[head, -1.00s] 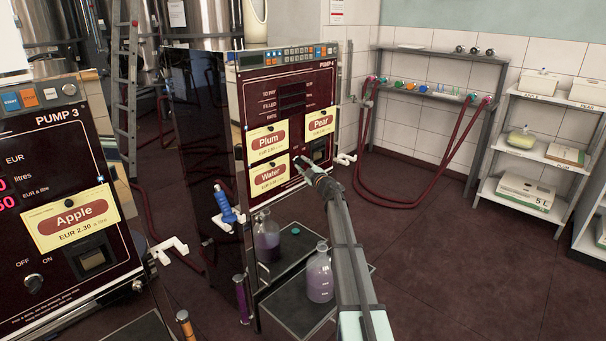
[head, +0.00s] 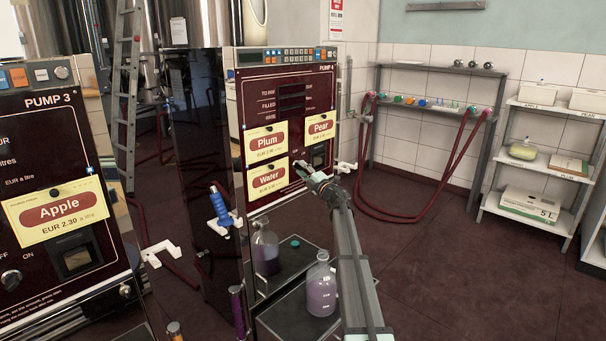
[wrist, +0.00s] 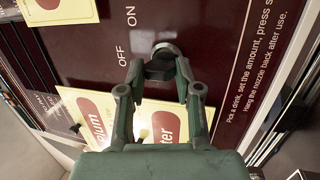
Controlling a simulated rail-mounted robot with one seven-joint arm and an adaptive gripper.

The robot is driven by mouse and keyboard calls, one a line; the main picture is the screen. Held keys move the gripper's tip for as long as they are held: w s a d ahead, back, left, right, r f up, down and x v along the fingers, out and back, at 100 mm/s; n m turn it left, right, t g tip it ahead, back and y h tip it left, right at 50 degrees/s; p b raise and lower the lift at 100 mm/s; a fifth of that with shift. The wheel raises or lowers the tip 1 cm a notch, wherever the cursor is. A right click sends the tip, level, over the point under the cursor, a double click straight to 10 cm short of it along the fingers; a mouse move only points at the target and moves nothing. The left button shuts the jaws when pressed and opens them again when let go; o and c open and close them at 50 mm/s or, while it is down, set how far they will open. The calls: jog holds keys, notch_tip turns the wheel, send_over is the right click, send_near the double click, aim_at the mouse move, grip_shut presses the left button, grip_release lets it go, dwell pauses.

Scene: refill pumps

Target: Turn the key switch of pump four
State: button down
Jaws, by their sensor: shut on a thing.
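Pump four (head: 252,88) stands in the middle of the head view, with a dark red front and drink cards for Plum, Pear and Water. My gripper (head: 309,175) is at the lower part of this front, and its tip hides the switch there. In the wrist view the key switch (wrist: 160,66) is a dark round knob with a metallic top, beside the OFF and ON lettering. My gripper (wrist: 160,80) has one finger on each side of the knob and is shut on it. The direction in which the switch points cannot be told.
Pump three (head: 50,130) stands close at the left. Shelves (head: 530,215) stand at the right. The floor (head: 450,265) between is clear.

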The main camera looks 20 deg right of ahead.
dwell(0.3)
jog(key=c, duration=0.8)
grip_release()
jog(key=v, duration=1.2)
